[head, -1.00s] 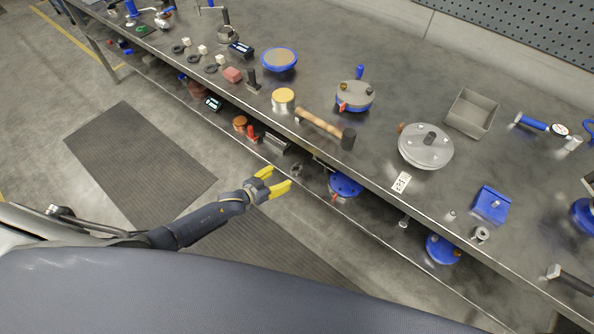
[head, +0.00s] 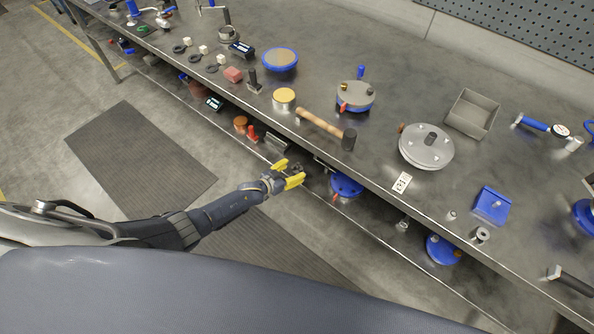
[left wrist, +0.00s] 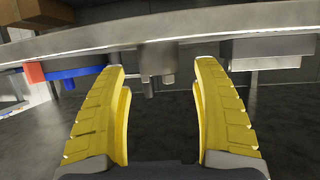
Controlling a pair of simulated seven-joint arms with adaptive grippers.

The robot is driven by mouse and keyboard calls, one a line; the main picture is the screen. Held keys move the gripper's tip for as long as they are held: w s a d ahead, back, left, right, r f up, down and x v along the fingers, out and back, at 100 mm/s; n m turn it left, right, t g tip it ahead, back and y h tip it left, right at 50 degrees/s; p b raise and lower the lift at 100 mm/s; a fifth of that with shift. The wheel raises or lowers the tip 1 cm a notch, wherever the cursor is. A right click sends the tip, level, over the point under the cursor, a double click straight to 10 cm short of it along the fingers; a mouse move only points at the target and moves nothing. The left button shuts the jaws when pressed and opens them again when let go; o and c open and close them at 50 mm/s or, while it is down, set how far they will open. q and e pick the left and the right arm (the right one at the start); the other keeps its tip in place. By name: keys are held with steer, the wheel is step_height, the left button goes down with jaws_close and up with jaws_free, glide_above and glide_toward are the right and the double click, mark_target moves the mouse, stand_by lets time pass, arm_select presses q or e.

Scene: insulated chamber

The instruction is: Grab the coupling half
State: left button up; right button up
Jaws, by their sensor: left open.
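A small grey metal part with a stub, which looks like the coupling half (head: 297,168), sits on the lower shelf near the bench's front edge. It is partly hidden by my left gripper (head: 291,173), whose yellow fingers are open in front of it. In the left wrist view, the grey part (left wrist: 155,57) appears between and beyond the two open fingertips (left wrist: 160,72), with nothing gripped. My right gripper is not in view.
On the lower shelf, a blue flanged part (head: 346,186) lies right of the gripper and a grey block (head: 277,144) lies left of it. The bench top (head: 395,115) overhangs the shelf and holds a hammer (head: 322,124) and a round grey lid (head: 426,147).

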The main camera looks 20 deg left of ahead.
mark_target(299, 167)
arm_select(q)
steer(key=shift+x, duration=1.5)
jaws_close()
